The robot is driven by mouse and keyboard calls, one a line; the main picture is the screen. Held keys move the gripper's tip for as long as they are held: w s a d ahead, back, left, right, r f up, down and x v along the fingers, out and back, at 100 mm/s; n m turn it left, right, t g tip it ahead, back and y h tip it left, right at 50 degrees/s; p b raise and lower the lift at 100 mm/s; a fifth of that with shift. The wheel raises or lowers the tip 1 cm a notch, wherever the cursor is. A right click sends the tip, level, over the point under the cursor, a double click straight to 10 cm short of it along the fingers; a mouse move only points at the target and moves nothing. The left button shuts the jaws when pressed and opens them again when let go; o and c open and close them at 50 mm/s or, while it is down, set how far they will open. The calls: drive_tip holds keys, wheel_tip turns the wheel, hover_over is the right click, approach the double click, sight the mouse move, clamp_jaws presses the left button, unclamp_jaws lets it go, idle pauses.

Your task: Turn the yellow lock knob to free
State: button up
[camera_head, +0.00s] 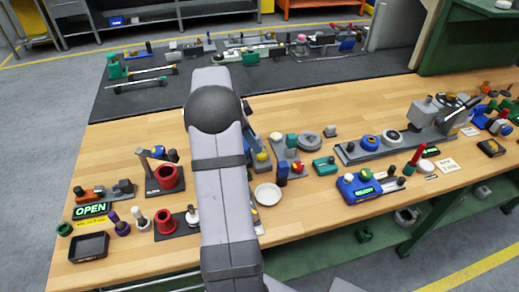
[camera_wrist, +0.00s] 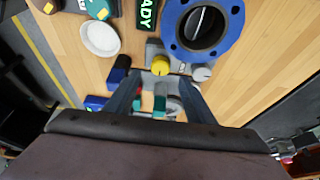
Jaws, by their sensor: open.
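The yellow lock knob (camera_wrist: 160,66) sits on a grey block in the wrist view, just beyond my gripper and roughly in line with the gap between its fingers. A small yellow part that looks like this knob (camera_head: 262,156) shows just right of my arm in the head view. My gripper (camera_wrist: 161,86) is open, with its two dark fingers spread left and right. Nothing is visibly held, and I cannot tell how far the fingertips are from the knob. My own arm hides the gripper in the head view.
A large blue ring-shaped flange (camera_wrist: 203,25) stands close to the knob at the upper right of the wrist view. A white dish (camera_wrist: 100,38) and a lit READY display (camera_wrist: 147,14) lie nearby. Several fixtures crowd the wooden bench (camera_head: 330,105), with bare wood between them.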

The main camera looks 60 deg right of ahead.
sight(262, 156)
drive_tip(key=shift+p+x, duration=1.2)
drive_tip(key=shift+x, duration=2.1)
drive_tip(key=c, duration=1.1)
